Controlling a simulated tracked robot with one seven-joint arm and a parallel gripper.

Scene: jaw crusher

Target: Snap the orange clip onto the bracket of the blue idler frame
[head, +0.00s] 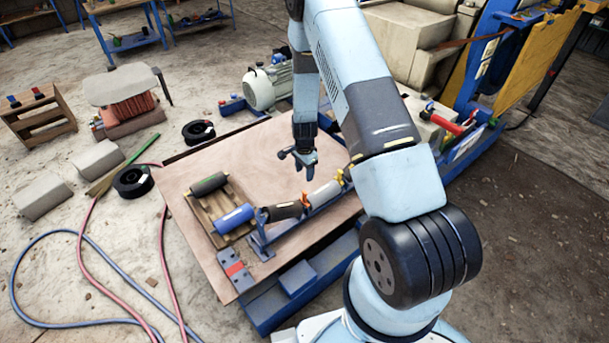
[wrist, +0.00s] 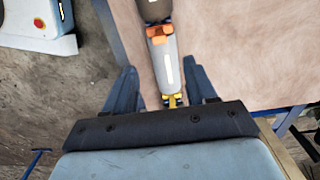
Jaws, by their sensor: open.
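The blue idler frame (head: 285,228) lies on the brown tabletop and carries a dark roller (head: 283,210) and a light grey roller (head: 325,193). An orange piece, seemingly the clip (head: 305,200), sits at the joint between these rollers; it also shows in the wrist view (wrist: 159,31). Whether it is seated on a bracket I cannot tell. A yellow-orange part (head: 346,176) is at the grey roller's far end. My gripper (head: 296,160) is open and empty, pointing down above the table behind the frame. In the wrist view its fingers stand either side of the grey roller (wrist: 165,65).
A wooden rack (head: 205,213) with a black roller (head: 208,184) and a blue roller (head: 234,219) stands left of the frame. A grey-and-red block (head: 236,268) lies at the front left. A motor (head: 268,87) stands behind. The tabletop's back middle is clear.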

